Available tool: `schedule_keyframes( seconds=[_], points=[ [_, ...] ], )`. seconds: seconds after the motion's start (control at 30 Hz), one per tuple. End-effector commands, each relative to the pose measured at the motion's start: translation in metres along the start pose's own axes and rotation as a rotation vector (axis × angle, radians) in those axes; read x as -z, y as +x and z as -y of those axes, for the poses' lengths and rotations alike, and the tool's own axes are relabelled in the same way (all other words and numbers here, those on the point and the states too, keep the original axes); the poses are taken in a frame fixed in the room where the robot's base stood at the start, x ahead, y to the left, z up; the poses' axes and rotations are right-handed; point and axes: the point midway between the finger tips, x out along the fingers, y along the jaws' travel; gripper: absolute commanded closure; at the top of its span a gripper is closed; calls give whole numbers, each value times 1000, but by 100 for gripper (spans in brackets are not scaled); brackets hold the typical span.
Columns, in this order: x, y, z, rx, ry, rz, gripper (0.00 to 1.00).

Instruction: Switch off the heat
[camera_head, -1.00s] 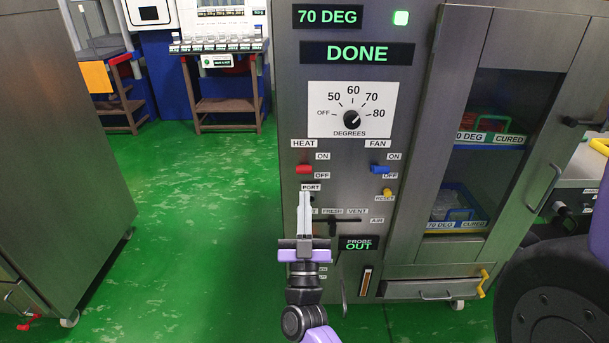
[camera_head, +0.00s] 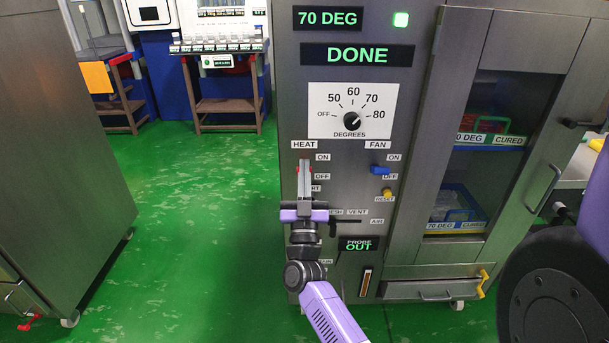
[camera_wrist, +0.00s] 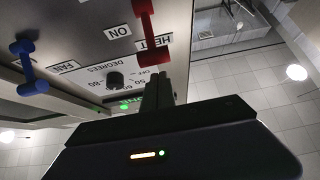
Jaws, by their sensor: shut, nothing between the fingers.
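The red HEAT switch (camera_wrist: 149,32) is a short bar on the grey cabinet front, under the HEAT label (camera_head: 304,145) and beside its ON and OFF labels. In the head view my fingers cover most of it, with only slivers of red at their edges. My gripper (camera_head: 305,166) is shut and empty, pointing up in front of the switch. In the wrist view the fingertips (camera_wrist: 158,82) are close to one end of the red bar; I cannot tell whether they touch. The exact switch setting is hidden.
The blue FAN switch (camera_head: 379,170) and yellow reset button (camera_head: 387,192) are to the right. The temperature dial (camera_head: 352,120) is above. The displays read 70 DEG, DONE (camera_head: 357,54) and probe OUT (camera_head: 358,244).

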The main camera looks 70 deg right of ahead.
Motion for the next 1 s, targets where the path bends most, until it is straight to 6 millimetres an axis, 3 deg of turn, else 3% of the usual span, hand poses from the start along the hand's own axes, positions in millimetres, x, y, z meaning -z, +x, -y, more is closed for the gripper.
schedule_keyframes(
  seconds=[0.2, 1.0],
  points=[
    [-12, -4, 0, 0, -1, -2, 100],
    [-16, -10, 0, 1, 0, -54, 100]
  ],
)
